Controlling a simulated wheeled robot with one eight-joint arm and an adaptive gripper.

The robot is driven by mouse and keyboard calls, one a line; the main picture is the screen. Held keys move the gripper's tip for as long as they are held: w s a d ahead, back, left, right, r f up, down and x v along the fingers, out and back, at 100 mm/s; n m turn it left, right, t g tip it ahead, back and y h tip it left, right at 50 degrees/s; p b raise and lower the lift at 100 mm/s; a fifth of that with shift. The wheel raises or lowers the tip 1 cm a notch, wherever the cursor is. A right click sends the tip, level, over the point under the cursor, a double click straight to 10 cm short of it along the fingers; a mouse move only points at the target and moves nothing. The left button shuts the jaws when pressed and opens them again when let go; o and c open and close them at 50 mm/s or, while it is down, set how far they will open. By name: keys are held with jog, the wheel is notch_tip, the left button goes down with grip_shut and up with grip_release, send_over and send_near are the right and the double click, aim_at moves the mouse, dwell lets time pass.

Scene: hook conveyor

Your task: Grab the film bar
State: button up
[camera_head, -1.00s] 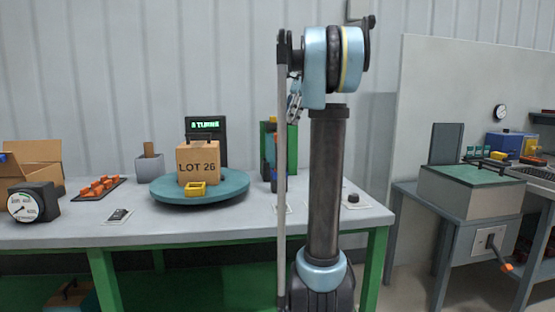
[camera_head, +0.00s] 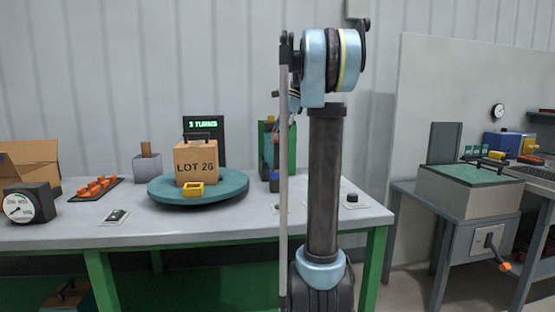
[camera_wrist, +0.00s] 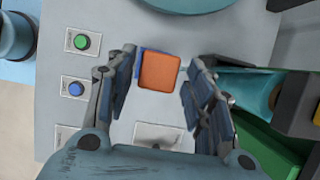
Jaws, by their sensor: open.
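In the wrist view, an orange block (camera_wrist: 160,71) with a blue edge along its top left lies between my fingers; I take it for the top of the film bar. My gripper (camera_wrist: 162,64) is open, with one finger on each side of the block. Clearance to the left finger is small; I cannot tell whether it touches. In the head view, a dark blue and red part (camera_head: 275,170) stands before a green frame (camera_head: 264,136), partly behind my arm. My fingers are hard to make out there.
A teal turntable (camera_head: 238,190) holds a cardboard box (camera_head: 196,164) marked LOT 26 and a yellow tray (camera_head: 192,190). Green (camera_wrist: 82,42) and blue (camera_wrist: 75,89) buttons sit left of my fingers. A dial gauge (camera_head: 20,208) and a rack of orange pieces (camera_head: 96,188) stand farther left.

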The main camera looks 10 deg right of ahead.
aim_at(278, 156)
jog(key=shift+x, duration=3.45)
grip_shut()
jog(key=shift+s, duration=0.1)
